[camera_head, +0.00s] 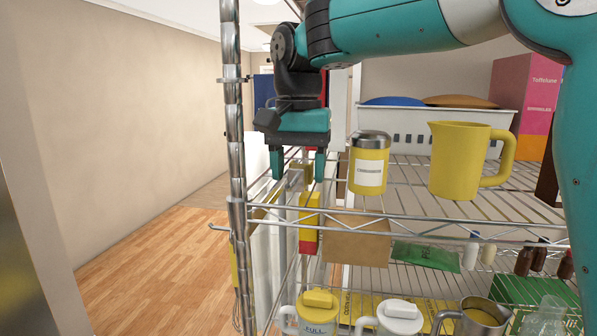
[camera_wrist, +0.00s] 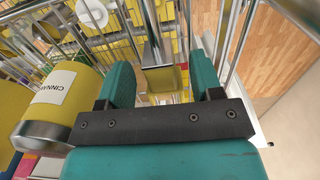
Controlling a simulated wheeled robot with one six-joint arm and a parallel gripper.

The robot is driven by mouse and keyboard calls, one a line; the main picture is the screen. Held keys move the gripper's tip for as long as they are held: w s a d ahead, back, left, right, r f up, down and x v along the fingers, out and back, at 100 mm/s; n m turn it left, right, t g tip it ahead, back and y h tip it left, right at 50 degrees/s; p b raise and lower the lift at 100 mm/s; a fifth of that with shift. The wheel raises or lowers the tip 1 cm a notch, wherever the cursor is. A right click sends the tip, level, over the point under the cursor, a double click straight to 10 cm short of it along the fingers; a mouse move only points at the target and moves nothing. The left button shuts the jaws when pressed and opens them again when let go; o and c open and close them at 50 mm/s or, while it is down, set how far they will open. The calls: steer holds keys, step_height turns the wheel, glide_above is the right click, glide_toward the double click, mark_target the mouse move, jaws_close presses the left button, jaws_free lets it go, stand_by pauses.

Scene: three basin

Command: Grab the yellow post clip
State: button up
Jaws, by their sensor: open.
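A small dull-yellow block with a grey metal part, which looks like the yellow post clip (camera_head: 303,169), sits at the left end of the wire shelf. In the wrist view the yellow clip (camera_wrist: 161,79) shows between the two teal fingers, with the grey part beyond it. My gripper (camera_head: 299,178) points down over the shelf's left end, its fingers apart on either side of the clip. The gripper (camera_wrist: 160,66) is open and holds nothing. I cannot tell whether a finger touches the clip.
A yellow canister with a metal lid (camera_head: 369,165) stands close right of my gripper, a yellow pitcher (camera_head: 458,160) farther right. A chrome post (camera_head: 233,120) rises on the left. A yellow-and-red box (camera_head: 309,215), a cardboard box (camera_head: 357,240) and mugs are lower. Open floor lies left.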

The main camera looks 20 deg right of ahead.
steer(key=shift+a, duration=0.1)
steer(key=c, duration=1)
steer(key=shift+r, duration=0.1)
